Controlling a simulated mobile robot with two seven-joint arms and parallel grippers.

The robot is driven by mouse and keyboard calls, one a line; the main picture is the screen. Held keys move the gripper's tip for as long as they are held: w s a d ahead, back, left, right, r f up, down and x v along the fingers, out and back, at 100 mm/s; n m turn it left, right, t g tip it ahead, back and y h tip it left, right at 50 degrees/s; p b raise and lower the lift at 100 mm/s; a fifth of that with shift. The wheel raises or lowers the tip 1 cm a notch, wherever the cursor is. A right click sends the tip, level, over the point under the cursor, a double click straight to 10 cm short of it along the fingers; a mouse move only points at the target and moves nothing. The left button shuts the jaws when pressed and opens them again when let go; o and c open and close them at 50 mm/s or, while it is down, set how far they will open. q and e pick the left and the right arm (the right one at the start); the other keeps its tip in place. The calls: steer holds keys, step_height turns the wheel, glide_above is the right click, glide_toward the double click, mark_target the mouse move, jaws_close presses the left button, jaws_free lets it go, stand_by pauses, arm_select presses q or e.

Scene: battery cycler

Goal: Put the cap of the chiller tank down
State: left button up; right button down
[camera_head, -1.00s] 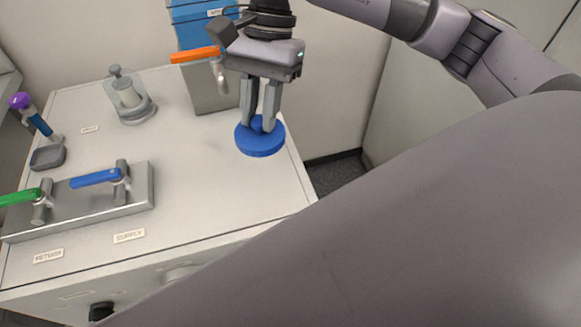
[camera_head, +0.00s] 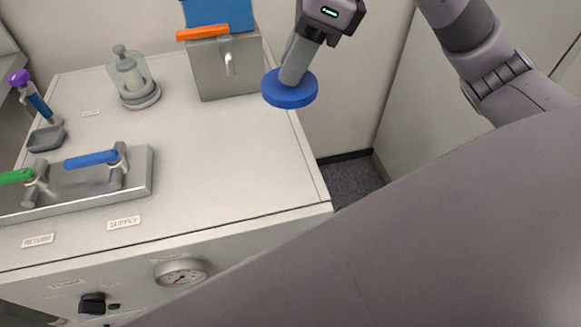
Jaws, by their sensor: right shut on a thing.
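The blue round cap (camera_head: 290,92) is held by my right gripper (camera_head: 296,68) at the right edge of the cabinet top. The gripper is tilted and its fingers are shut on the cap's raised middle. The cap looks lifted near the top's right edge; its exact height I cannot tell. My left gripper is not in view. A clear-walled cylindrical fitting (camera_head: 131,82) stands upright on the back left of the cabinet top; whether it is the chiller tank's opening I cannot tell.
The white cabinet top (camera_head: 210,150) is clear in the middle. A grey box with a blue upper part (camera_head: 227,70) and an orange lever (camera_head: 203,33) stands at the back. A metal valve block with a blue lever (camera_head: 91,159) and a green lever (camera_head: 17,176) is at left.

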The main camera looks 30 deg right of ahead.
step_height(320, 180, down, 15)
steer(key=shift+f+b, duration=0.1)
steer(key=shift+b, duration=0.6)
steer(key=shift+f, duration=2.35)
steer(key=c, duration=1.4)
jaws_free()
steer(key=shift+f+b, duration=0.15)
steer(key=shift+b, duration=0.2)
steer(key=o, duration=0.5)
steer(key=shift+c, duration=0.2)
steer(key=shift+r, duration=0.2)
